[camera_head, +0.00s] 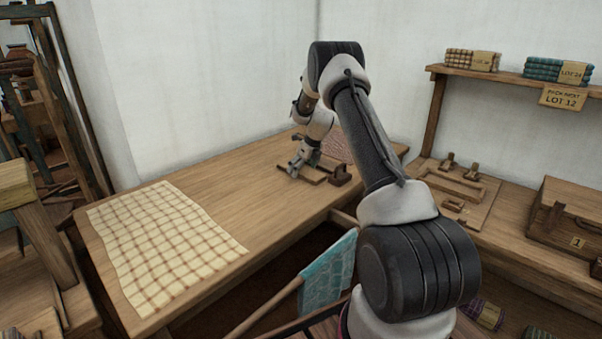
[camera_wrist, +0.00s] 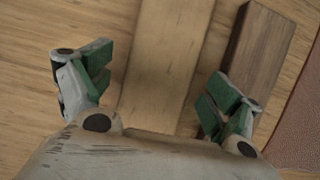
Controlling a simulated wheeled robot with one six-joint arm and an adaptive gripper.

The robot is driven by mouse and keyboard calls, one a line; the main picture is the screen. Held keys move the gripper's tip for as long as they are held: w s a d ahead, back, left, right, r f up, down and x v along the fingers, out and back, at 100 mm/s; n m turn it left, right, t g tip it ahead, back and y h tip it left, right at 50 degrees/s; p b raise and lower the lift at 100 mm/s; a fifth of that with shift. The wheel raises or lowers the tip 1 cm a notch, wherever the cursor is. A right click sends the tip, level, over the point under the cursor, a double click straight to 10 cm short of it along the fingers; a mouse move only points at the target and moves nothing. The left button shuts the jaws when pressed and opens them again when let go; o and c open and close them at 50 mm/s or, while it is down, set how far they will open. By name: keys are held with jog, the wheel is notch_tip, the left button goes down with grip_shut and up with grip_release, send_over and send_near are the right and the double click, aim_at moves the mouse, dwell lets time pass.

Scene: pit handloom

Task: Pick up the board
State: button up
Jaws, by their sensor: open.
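A flat, light wooden board (camera_wrist: 165,65) lies on the table in the wrist view, running up between my gripper's two green-padded fingers. My gripper (camera_wrist: 153,90) is open, with one finger on each side of the board. The right finger is close to a darker wooden block (camera_wrist: 255,55) beside the board. In the head view my gripper (camera_head: 297,171) is low over the far part of the table, and the board (camera_head: 313,176) shows partly beneath it. Whether the fingers touch the board cannot be told.
A checked cloth (camera_head: 165,245) lies on the near left of the table (camera_head: 235,200). A small dark wooden piece (camera_head: 340,176) stands right of the board. A reddish patterned item (camera_head: 336,147) lies behind my gripper. The table's middle is clear.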

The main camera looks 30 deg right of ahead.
jog(key=c, duration=1.2)
